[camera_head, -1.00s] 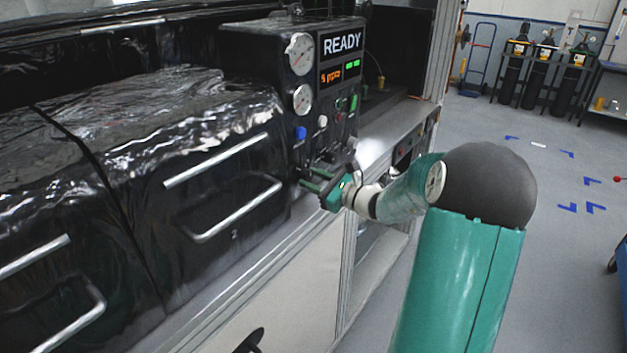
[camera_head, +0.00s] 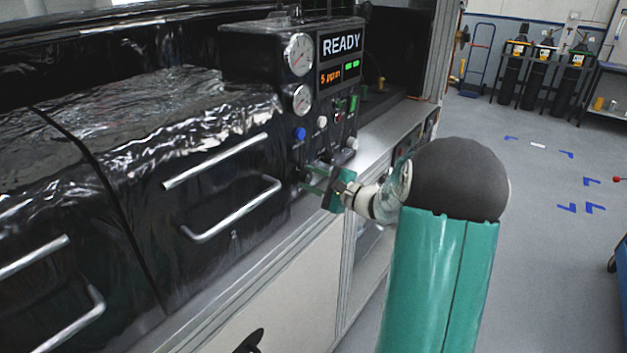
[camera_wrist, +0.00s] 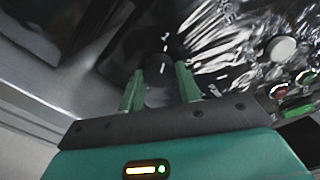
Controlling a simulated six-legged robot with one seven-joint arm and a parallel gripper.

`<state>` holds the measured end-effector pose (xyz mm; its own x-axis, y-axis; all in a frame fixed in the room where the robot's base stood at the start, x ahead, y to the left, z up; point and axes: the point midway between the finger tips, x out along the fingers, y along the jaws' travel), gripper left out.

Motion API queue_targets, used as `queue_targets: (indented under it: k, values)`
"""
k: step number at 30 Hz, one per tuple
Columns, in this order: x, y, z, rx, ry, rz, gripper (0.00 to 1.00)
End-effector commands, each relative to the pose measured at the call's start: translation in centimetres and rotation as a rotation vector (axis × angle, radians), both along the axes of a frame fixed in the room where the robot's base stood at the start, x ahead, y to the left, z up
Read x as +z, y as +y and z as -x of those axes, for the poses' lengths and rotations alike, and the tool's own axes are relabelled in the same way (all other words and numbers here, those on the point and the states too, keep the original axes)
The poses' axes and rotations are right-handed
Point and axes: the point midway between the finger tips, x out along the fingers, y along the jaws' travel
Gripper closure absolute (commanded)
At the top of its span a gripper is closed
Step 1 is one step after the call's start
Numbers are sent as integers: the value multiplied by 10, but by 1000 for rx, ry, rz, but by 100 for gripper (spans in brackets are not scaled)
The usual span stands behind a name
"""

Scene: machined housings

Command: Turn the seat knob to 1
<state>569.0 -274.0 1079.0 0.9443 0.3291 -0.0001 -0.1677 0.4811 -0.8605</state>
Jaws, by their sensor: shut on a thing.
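The seat knob (camera_wrist: 160,71) is a dark round knob with a white pointer line, between the green fingers of my gripper (camera_wrist: 160,88) in the wrist view. A white mark like a "1" shows on the panel just beyond it, and the pointer line looks roughly in line with it. My gripper is shut on the knob. In the head view my gripper (camera_head: 318,180) is at the lower part of the black control panel (camera_head: 312,125), and the knob is hidden there by the fingers.
The panel carries two gauges (camera_head: 298,54), a READY sign (camera_head: 341,43), a blue button (camera_head: 300,134) and a white button (camera_head: 322,122), all above my gripper. Glovebox-like black housing with metal handles (camera_head: 217,160) lies to the left. Open floor (camera_head: 530,230) is at the right.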

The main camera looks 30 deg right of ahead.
Motion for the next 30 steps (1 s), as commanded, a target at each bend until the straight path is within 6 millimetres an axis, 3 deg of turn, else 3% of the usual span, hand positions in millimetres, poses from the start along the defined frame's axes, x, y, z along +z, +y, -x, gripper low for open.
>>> queue_targets:
  k: [15,16,19,30]
  values:
    - [0,0,1,1,-8,27,89]
    - [0,0,1,1,-8,27,64]
    - [0,0,1,1,-8,26,45]
    - [0,-2,4,-1,-8,26,45]
